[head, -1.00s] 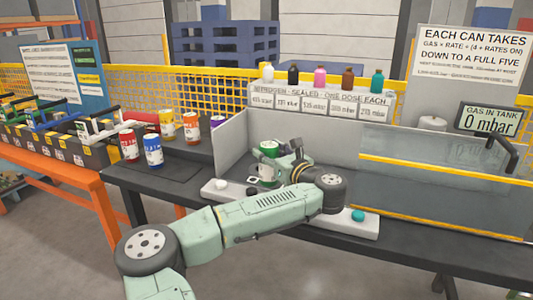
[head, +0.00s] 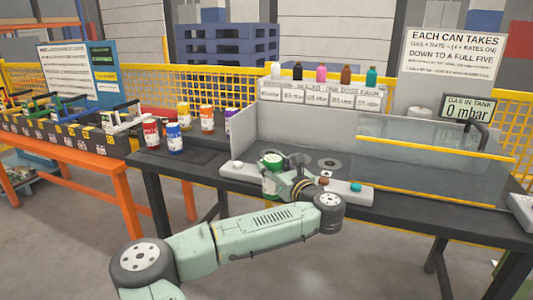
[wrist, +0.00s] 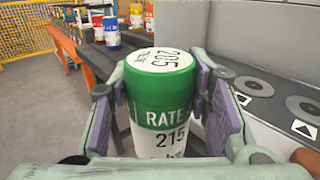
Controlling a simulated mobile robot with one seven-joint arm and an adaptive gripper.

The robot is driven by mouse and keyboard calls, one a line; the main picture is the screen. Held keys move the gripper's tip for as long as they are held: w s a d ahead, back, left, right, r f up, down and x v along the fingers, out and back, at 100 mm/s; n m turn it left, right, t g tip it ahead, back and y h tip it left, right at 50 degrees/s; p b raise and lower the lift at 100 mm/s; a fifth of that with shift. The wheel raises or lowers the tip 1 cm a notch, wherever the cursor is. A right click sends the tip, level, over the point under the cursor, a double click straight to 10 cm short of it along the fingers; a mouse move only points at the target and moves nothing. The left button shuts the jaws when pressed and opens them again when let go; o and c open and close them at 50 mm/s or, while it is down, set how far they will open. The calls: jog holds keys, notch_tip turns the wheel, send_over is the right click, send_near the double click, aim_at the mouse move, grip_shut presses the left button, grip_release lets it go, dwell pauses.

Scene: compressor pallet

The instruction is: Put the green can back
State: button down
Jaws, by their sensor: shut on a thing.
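The green can (head: 271,160) has a green top band and a white lower body. A red can (head: 151,134), blue can (head: 174,139), yellow can (head: 184,116), orange can (head: 207,119) and purple can (head: 230,119) stand on the dark bench at left.
Round grey fixtures (head: 330,163) lie on the station top beside the can. A grey panel (head: 239,137) stands between the station and the can group. A clear, yellow-edged guard (head: 440,144) is at right. Small coloured bottles (head: 321,73) line a back shelf. A gauge (head: 468,109) reads 0 mbar.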

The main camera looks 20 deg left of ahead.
jog(key=s+d+f+m+t+h, duration=0.1)
jog(key=d+f+m+h, duration=0.2)
jog(key=d+f, duration=0.3)
jog(key=s+d+f+m+t+h, duration=0.2)
jog(key=d+f+h, duration=0.3)
jog(key=f, duration=1.2)
jog(key=s+d+f+m+t+h, duration=0.2)
jog(key=d+f+m+h, duration=0.2)
jog(key=d+f, duration=0.5)
notch_tip(320, 180, down, 3)
jog(key=shift+h, duration=0.5)
